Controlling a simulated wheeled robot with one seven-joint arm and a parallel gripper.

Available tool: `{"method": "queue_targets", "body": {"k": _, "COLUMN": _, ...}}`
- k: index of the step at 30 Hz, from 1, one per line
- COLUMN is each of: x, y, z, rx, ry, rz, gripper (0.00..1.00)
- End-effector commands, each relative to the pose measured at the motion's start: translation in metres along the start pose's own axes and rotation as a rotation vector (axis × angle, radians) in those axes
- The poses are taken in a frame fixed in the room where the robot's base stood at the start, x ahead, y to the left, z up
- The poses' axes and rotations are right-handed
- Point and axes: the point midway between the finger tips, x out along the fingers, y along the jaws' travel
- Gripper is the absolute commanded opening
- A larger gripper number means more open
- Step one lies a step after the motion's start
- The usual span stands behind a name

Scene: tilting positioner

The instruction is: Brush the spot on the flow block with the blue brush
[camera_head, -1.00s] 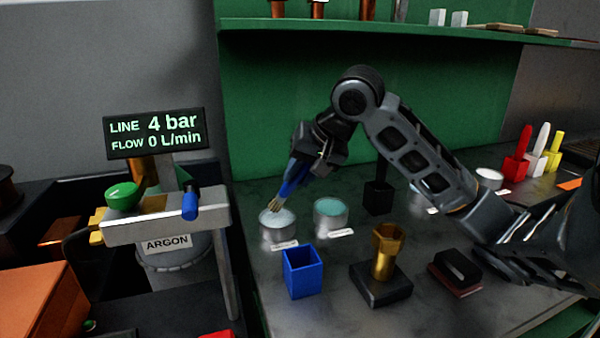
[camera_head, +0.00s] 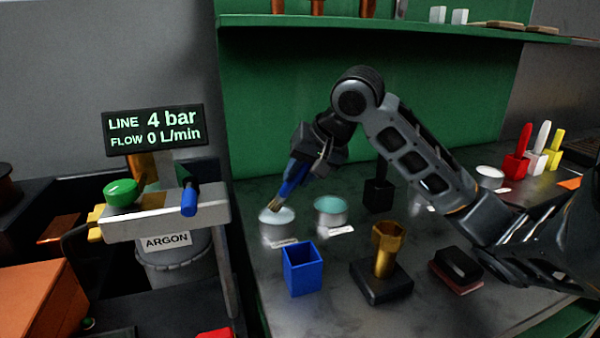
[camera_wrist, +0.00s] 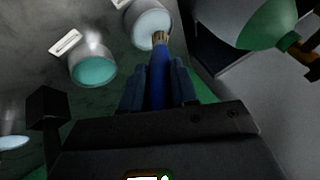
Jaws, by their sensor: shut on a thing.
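My gripper (camera_head: 301,166) is shut on the blue brush (camera_head: 291,182). The brush is tilted, with its tan bristles pointing down and left. The bristle tip is at the pale-topped can (camera_head: 277,228); I cannot tell whether it dips into the contents. In the wrist view the brush (camera_wrist: 160,87) lies between the fingers of my gripper (camera_wrist: 159,85), its bristles overlapping the can's pale top (camera_wrist: 152,27). No part is labelled as the flow block. A grey block (camera_head: 165,223) with a green knob and a blue part stands at left above the ARGON label. No spot is discernible.
A teal-topped can (camera_head: 331,213) stands beside the pale one. An empty blue holder (camera_head: 303,271) is in front. A brass piece (camera_head: 386,252) stands on a black base. Red, white and yellow holders (camera_head: 517,165) are at back right. A green shelf (camera_head: 400,30) hangs above.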

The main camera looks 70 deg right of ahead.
Motion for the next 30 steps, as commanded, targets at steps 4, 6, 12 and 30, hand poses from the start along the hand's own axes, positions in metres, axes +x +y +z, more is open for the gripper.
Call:
{"method": "queue_targets", "body": {"k": 4, "x": 0.0017, "y": 0.0008, "z": 0.0007, "rx": 0.000, "ry": 0.000, "rz": 0.000, "gripper": 0.00}}
{"method": "queue_targets", "body": {"k": 6, "x": 0.0023, "y": 0.0011, "z": 0.0010, "rx": 0.000, "ry": 0.000, "rz": 0.000, "gripper": 0.00}}
{"method": "queue_targets", "body": {"k": 12, "x": 0.0041, "y": 0.0020, "z": 0.0019, "rx": 0.000, "ry": 0.000, "rz": 0.000, "gripper": 0.00}}
{"method": "queue_targets", "body": {"k": 30, "x": 0.0071, "y": 0.0034, "z": 0.0034, "rx": 0.001, "ry": 0.000, "rz": 0.000, "gripper": 0.00}}
